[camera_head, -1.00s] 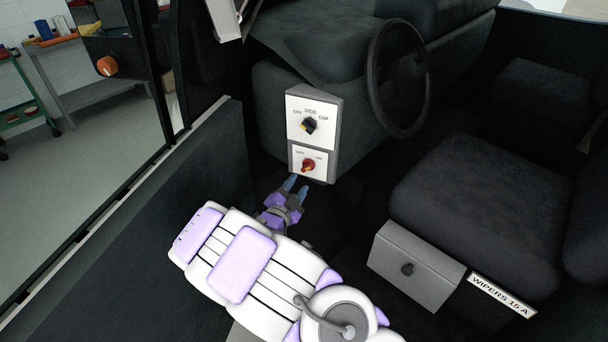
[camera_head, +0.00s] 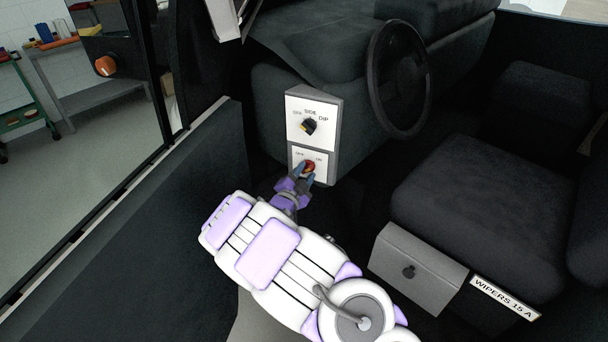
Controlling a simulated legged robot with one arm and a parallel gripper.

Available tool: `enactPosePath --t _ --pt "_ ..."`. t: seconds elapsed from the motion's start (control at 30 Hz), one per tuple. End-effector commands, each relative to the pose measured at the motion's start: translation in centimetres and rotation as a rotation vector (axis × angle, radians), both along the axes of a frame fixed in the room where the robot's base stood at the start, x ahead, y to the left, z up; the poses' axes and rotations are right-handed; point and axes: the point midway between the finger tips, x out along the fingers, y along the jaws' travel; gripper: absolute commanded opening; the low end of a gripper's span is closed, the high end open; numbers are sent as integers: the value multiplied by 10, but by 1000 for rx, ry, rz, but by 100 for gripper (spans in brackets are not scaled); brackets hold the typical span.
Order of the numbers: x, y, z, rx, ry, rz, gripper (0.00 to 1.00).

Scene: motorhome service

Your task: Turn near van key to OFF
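The van key is a red-orange knob (camera_head: 309,166) on the lower white panel (camera_head: 296,157), marked OFF at left and ON at right. The lower part of the knob is hidden behind my gripper, so its pointing direction is hard to read. My gripper (camera_head: 303,173) has its fingertips at the knob, one on each side as far as I can see. I cannot tell whether the fingers touch it or how far apart they are.
A black knob (camera_head: 310,126) on the upper panel, marked OFF, SIDE and DIP, sits just above. The steering wheel (camera_head: 398,80) is to the right. The open door (camera_head: 130,220) is at left.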

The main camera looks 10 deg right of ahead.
Motion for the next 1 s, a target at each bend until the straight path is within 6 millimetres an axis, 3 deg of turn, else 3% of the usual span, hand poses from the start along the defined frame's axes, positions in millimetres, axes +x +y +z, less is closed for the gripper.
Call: enactPosePath --t 0.4,1.0 --pt "0 0 0 0 0 0 0" --pt "0 0 1 -100 77 -1 0"
